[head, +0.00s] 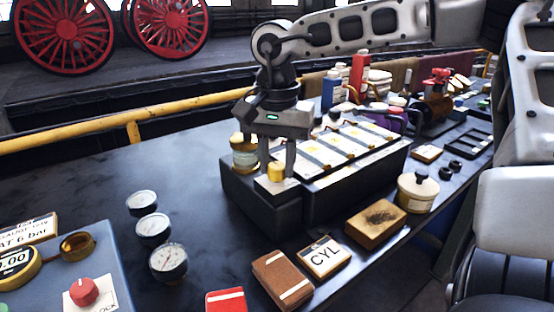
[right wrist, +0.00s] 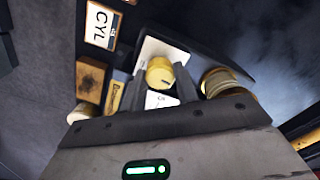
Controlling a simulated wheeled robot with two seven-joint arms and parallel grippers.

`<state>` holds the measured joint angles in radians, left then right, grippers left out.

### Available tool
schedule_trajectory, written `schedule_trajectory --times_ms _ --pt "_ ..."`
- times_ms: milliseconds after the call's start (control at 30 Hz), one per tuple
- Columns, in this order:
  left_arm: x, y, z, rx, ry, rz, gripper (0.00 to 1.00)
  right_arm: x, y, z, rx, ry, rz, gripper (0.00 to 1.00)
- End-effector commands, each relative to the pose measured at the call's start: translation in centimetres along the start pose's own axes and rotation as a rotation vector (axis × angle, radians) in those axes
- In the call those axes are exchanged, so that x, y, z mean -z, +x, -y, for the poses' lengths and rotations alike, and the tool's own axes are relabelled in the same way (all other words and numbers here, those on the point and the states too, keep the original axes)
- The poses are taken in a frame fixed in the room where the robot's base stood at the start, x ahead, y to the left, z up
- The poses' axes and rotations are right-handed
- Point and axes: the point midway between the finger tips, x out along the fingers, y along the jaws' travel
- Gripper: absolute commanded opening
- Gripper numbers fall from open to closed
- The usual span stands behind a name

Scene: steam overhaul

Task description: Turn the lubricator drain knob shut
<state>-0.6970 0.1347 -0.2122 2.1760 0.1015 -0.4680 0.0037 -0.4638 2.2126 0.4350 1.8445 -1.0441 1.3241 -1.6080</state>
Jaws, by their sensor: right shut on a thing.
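The drain knob (head: 276,172) is a small yellow, brass-like cylinder. It stands on a white plate at the near left end of a dark block that I take to be the lubricator (head: 345,188). My right gripper (head: 278,162) comes down from above, its two fingers on either side of the knob, shut on it. The fingers hide part of the knob's sides. My left gripper is not in view.
A brass-coloured jar (head: 244,155) stands close behind the gripper on the left. A CYL card (head: 324,257), a wooden block (head: 376,223) and a cream lidded pot (head: 417,190) lie in front. Three gauges (head: 168,261) stand at left. Bottles (head: 332,90) crowd behind.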

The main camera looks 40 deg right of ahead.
Motion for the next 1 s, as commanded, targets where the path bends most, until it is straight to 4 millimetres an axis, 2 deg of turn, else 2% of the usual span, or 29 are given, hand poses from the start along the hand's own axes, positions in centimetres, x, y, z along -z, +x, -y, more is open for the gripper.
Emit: schedule_trajectory --times_ms 300,867,900,967,1000 --pt "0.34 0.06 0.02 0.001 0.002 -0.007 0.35 0.02 -0.10 0.03 0.001 -0.131 -0.001 0.08" --pt "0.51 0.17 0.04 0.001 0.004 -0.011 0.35 0.03 -0.10 0.04 0.002 -0.161 -0.002 0.08" --pt "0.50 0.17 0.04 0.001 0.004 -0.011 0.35 0.03 -0.10 0.04 0.002 -0.161 -0.002 0.36" --pt "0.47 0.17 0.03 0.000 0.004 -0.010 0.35 0.03 -0.10 0.04 0.002 -0.161 -0.002 0.52" --pt "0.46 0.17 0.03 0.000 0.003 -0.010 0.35 0.02 -0.09 0.04 0.002 -0.160 -0.001 0.52"
